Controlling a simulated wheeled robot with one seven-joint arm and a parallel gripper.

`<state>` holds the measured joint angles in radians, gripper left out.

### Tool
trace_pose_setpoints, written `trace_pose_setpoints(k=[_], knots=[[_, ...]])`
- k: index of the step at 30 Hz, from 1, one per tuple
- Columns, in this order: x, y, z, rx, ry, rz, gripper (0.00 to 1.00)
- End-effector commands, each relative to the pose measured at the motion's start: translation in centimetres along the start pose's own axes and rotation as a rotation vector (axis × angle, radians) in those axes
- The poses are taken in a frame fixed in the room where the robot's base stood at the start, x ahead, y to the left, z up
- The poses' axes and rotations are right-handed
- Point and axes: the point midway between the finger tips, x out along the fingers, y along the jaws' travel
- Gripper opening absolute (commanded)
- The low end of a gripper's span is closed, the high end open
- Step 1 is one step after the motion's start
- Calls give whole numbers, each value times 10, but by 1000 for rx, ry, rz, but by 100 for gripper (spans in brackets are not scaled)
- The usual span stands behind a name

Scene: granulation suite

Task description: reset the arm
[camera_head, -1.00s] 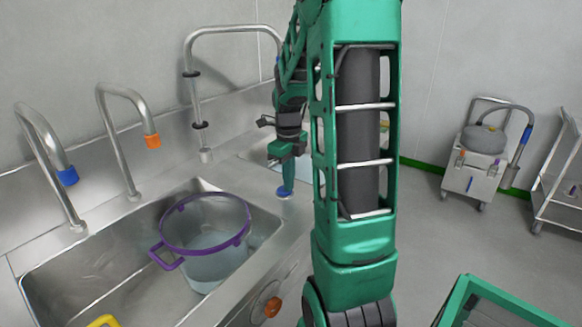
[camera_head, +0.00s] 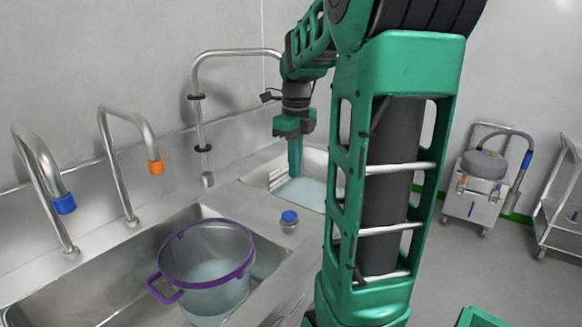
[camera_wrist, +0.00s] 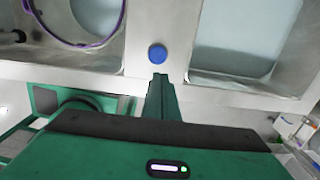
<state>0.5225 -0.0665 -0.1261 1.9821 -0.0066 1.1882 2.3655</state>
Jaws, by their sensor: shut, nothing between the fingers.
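My green arm rises through the head view, and my gripper (camera_head: 295,170) hangs from it, pointing down above the sink counter. Its fingers are together with nothing between them. In the wrist view my gripper (camera_wrist: 160,78) shows as a closed green wedge. A small blue-topped item (camera_head: 289,217) stands on the steel counter between the two basins, below and apart from my fingertips. The blue top also shows in the wrist view (camera_wrist: 157,54), just beyond the fingertips.
A clear pot with a purple rim (camera_head: 205,268) sits in the near basin. The far basin (camera_head: 312,195) holds water. Steel taps with blue (camera_head: 63,204) and orange (camera_head: 155,167) ends stand along the wall. A wheeled cart (camera_head: 475,190) is at the right. Floor between is clear.

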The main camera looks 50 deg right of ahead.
Motion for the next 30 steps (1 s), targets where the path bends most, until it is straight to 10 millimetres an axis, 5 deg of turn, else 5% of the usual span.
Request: trace_pose_setpoints(k=[20,30], knots=[[0,2,-1,-25,0,0,0],[13,45,-32,-571,3,5,0]])
